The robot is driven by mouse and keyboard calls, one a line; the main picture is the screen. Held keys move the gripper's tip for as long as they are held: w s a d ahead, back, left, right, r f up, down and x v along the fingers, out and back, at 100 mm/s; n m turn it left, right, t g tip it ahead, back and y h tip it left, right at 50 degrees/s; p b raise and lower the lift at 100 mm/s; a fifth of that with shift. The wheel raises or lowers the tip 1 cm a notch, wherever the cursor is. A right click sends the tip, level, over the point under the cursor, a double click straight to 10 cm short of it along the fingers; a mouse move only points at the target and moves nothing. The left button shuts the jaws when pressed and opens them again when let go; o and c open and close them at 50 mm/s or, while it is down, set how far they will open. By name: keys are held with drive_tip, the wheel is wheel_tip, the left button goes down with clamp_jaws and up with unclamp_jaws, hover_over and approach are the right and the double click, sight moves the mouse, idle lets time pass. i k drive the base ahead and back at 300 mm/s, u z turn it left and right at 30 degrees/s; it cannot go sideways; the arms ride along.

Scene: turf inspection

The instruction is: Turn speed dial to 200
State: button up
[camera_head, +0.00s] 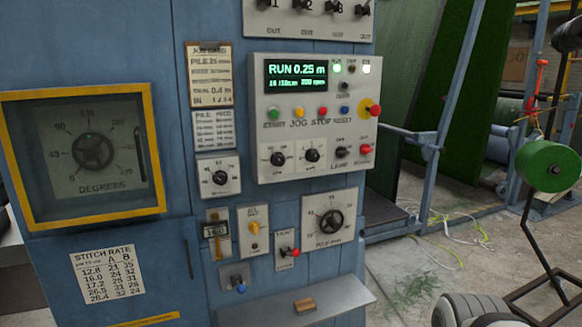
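A blue machine cabinet (330,95) carries several dials, and I cannot read which one is the speed dial. A large black knob (331,222) on a grey plate with a numbered scale sits at the lower right. A smaller black knob (220,177) with a scale sits left of the control panel (310,190). Two more black knobs, a left one (278,158) and a right one (312,155), are low on the panel. Their exact settings are too small to read. The panel's display (297,75) reads "RUN 0.25 m" and seems to show 200 rpm. My gripper is not in view.
A yellow-framed window (80,218) shows a degrees dial (92,152). A red stop button on a yellow base (370,107) is at the panel's right. Small switches (254,230) and a ledge (300,306) are below. A green reel (547,166) and floor cables stand right.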

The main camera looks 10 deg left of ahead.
sight(278, 159)
drive_tip(key=z, duration=0.15)
drive_tip(key=i, duration=0.95)
drive_tip(key=u, duration=0.1)
